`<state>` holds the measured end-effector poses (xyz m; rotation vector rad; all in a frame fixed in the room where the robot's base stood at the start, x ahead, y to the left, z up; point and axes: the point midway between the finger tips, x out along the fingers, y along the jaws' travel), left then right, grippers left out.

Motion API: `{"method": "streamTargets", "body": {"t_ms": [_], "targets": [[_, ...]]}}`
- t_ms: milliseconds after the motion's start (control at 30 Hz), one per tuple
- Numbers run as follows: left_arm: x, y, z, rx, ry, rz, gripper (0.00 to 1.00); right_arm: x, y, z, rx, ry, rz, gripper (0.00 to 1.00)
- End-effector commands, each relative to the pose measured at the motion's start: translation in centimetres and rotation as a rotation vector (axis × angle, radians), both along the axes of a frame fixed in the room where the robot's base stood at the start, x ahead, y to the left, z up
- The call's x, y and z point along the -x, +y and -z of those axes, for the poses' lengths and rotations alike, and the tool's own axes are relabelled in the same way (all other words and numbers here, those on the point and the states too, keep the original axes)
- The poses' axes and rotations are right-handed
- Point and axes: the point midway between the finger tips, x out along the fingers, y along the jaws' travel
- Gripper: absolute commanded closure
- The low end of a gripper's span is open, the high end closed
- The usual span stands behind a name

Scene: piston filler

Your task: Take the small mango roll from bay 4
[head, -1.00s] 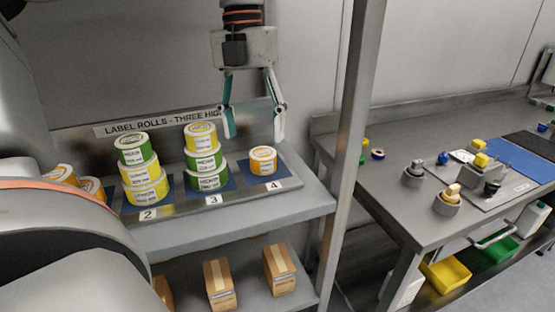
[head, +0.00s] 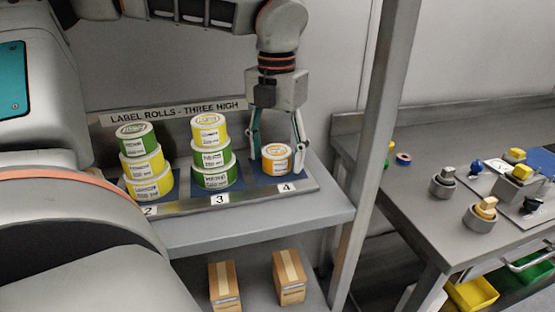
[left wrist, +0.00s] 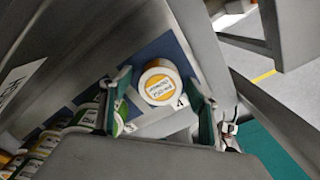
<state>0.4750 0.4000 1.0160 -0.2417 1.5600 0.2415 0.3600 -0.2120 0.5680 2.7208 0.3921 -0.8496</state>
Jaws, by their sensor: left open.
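The small mango roll (head: 276,159), white with an orange band, sits alone in bay 4 of the label-roll rack (head: 240,202). My left gripper (head: 276,149) points down over bay 4, its fingers open on either side of the roll. In the left wrist view the roll (left wrist: 159,83) shows its round top in the gap between the two fingers (left wrist: 160,92), beside the "4" label. Both fingers look apart from it. My right gripper is not seen.
Stacks of green and yellow rolls stand in bay 2 (head: 146,164) and bay 3 (head: 210,151), left of the gripper. A grey post (head: 374,140) rises right of the shelf. Cartons (head: 289,277) sit below. A workbench (head: 415,205) stands further right.

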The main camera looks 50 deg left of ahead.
Motion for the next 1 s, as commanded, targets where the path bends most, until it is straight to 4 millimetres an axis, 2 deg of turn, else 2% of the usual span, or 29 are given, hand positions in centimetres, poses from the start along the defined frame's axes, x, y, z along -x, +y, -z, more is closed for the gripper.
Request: {"method": "streamTargets", "body": {"t_ms": [200,233,367,400,767,1000], "targets": [[0.0,0.0,0.0,-0.001,-0.002,0.0,0.39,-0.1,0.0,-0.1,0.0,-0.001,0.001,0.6],[0.0,0.0,0.0,-0.001,-0.002,0.0,0.45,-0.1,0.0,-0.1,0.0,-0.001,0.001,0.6],[0.0,0.0,0.0,-0.001,-0.002,0.0,0.78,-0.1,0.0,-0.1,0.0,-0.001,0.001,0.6],[0.0,0.0,0.0,0.0,-0.001,0.0,0.83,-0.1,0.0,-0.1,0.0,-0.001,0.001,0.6],[0.0,0.0,-0.2,-0.001,-0.003,-0.001,0.83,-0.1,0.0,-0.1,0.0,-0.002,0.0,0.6],[-0.1,0.0,-2.7,-0.002,-0.007,-0.002,0.83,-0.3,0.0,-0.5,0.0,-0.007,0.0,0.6]]}}
